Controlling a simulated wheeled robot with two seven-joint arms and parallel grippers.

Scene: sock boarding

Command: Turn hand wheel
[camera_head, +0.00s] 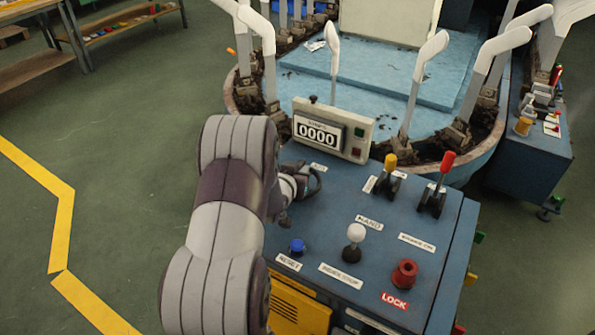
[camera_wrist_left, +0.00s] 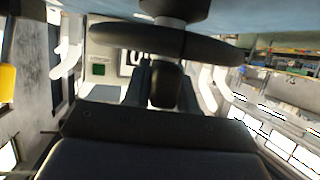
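The blue control console (camera_head: 330,235) has a dark hand wheel (camera_head: 315,182) near its left edge, mostly hidden behind my left arm. In the left wrist view, the wheel's dark rim (camera_wrist_left: 215,47) runs edge-on across the top, with its hub above. My left gripper (camera_head: 296,187) is at the wheel. In the wrist view, its fingers (camera_wrist_left: 165,80) stand apart on either side of a dark upright piece, just at the rim. I cannot tell whether they press on it. My right gripper is not in view.
A counter reading 0000 (camera_head: 319,134) stands behind the wheel. The console top also has a blue button (camera_head: 297,246), white knob (camera_head: 356,232), red knob (camera_head: 404,273), yellow lever (camera_head: 390,162) and red lever (camera_head: 447,162). A round machine (camera_head: 370,90) with upright white forms stands behind.

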